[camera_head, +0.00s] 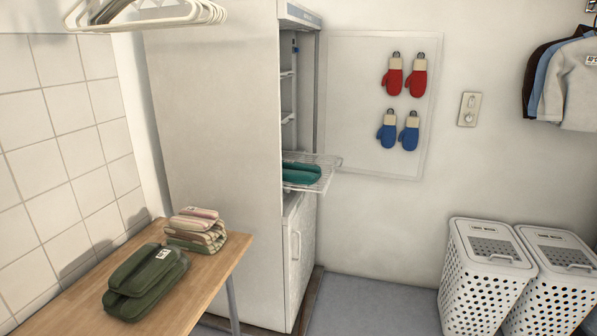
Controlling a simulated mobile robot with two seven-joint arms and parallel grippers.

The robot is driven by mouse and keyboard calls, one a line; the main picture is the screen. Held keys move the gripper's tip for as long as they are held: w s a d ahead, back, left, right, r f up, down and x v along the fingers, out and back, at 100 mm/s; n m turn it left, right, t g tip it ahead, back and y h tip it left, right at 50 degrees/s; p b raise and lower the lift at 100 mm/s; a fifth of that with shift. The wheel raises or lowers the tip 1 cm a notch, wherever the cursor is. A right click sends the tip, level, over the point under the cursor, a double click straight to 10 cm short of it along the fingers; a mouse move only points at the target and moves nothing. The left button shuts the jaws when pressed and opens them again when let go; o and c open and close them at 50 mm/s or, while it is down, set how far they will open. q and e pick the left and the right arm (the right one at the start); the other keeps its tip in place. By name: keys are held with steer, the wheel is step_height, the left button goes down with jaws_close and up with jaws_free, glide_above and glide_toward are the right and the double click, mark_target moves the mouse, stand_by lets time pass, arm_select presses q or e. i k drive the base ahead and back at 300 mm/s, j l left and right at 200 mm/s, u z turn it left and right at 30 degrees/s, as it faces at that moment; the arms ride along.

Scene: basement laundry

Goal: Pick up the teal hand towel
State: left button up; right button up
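The teal hand towel (301,173) lies folded on a pulled-out wire shelf (326,177) of the tall white cabinet (222,120). The cabinet's side wall hides the towel's left part. The shelf sticks out to the right past the cabinet front. Neither of my grippers shows in the head view, so nothing is seen near the towel.
White hangers (150,14) hang at upper left. Two white hampers (484,280) stand at right. Grey floor (375,303) is clear between cabinet and hampers.

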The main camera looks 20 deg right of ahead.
mark_target(293, 172)
steer(key=i+l+z, duration=0.1)
steer(key=i+l, duration=0.15)
steer(key=l, duration=0.3)
steer(key=i+l+z, duration=0.1)
steer(key=i+l, duration=0.2)
steer(key=l, duration=0.25)
steer(key=i+l+z, duration=0.1)
steer(key=i+l, duration=0.2)
steer(key=l, duration=0.2)
steer(key=i+l+z, duration=0.15)
steer(key=i+l, duration=0.15)
steer(key=l, duration=0.2)
steer(key=i+l+z, duration=0.1)
steer(key=i+l, duration=0.25)
steer(key=l, duration=0.1)
